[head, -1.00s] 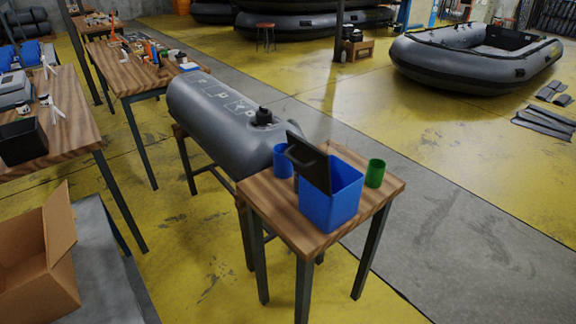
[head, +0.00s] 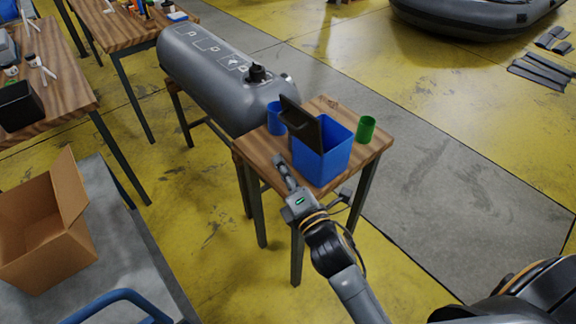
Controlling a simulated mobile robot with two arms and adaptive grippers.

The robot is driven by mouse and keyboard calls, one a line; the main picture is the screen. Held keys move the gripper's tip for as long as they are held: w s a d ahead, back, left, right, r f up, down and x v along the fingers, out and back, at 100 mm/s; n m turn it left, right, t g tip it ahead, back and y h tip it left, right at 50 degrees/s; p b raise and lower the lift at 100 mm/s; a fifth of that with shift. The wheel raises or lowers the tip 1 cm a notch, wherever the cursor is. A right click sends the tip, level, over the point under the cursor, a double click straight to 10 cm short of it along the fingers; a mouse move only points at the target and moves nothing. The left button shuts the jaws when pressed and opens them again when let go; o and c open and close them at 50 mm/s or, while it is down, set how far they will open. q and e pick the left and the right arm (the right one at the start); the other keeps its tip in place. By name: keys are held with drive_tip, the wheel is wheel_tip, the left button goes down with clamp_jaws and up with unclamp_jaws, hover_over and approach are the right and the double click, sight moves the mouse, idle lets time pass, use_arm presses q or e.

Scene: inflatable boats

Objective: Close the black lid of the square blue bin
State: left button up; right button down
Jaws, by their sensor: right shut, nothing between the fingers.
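The square blue bin (head: 333,161) stands on a small wooden table (head: 272,148). Its black lid (head: 300,122) is open, standing up steeply along the bin's left side. My right gripper (head: 284,168) is shut and empty, left of the bin and over or just off the table's near left edge. Its arm comes in from the lower right. Whether the gripper touches the bin or lid cannot be told. My left gripper is not in view.
A blue cup (head: 275,118) stands behind the lid, and a green cup (head: 366,129) stands right of the bin. A grey inflatable tube (head: 215,80) lies on a stand beyond the table. A cardboard box (head: 45,225) is at lower left.

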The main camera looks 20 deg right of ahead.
sight(295, 131)
drive_tip(key=w+d+r+p, duration=0.2)
drive_tip(key=w+d+p, duration=0.1)
drive_tip(key=w, duration=0.4)
drive_tip(key=shift+a, duration=0.1)
drive_tip(key=shift+r, duration=0.15)
